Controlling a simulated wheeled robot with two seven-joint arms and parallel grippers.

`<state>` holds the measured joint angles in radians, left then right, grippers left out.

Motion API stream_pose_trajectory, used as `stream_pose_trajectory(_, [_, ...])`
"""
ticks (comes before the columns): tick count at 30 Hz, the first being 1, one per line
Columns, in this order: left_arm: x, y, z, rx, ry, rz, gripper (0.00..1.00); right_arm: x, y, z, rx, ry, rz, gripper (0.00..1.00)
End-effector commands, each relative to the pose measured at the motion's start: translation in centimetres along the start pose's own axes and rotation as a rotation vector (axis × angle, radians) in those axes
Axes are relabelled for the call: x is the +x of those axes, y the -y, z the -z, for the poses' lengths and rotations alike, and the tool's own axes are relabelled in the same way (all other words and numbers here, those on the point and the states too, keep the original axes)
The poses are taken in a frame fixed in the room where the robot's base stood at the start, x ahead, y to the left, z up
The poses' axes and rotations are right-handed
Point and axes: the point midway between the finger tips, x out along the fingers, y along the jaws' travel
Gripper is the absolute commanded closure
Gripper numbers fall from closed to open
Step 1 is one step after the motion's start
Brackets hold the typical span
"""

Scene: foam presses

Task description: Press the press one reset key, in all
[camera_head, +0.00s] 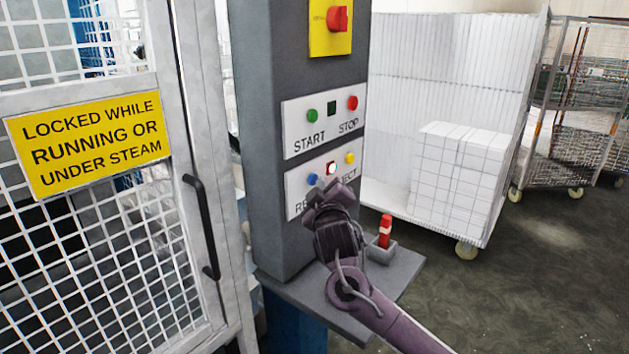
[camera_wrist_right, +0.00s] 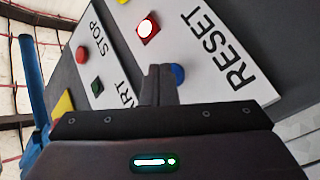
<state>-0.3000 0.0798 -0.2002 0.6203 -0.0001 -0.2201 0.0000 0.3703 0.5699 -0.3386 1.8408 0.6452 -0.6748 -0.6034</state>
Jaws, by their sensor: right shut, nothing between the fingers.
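The blue reset key (camera_head: 312,179) is a round button on the lower white panel (camera_head: 293,200) of a grey control column. In the right wrist view the blue key (camera_wrist_right: 178,74) sits beside the word RESET, partly behind my fingers. My right gripper (camera_head: 320,191) is shut and empty, just in front of that panel and a little below the key. In the wrist view its fingertips (camera_wrist_right: 158,82) appear close beside the key. I cannot tell whether they touch it. The gripper hides part of the panel's lettering. My left gripper is not in view.
A lit white lamp (camera_head: 332,168) and a yellow button (camera_head: 350,158) share the panel. START (camera_head: 312,116) and STOP (camera_head: 352,103) buttons sit above. A small shelf (camera_head: 398,278) with a red-and-white object (camera_head: 385,230) juts out below. A mesh door (camera_head: 90,240) stands at left.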

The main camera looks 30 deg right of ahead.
Motion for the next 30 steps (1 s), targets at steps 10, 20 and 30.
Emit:
stream_pose_trajectory(10, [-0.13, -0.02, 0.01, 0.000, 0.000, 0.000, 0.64, 0.32, 0.20, 0.23, 0.000, 0.000, 0.000, 1.00])
stream_pose_trajectory(20, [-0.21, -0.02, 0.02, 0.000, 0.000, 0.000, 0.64, 0.56, 0.41, 0.45, 0.001, -0.001, 0.000, 1.00])
stream_pose_trajectory(30, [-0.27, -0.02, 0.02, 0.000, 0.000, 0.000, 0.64, 0.44, 0.32, 0.38, 0.000, -0.001, 0.000, 1.00])
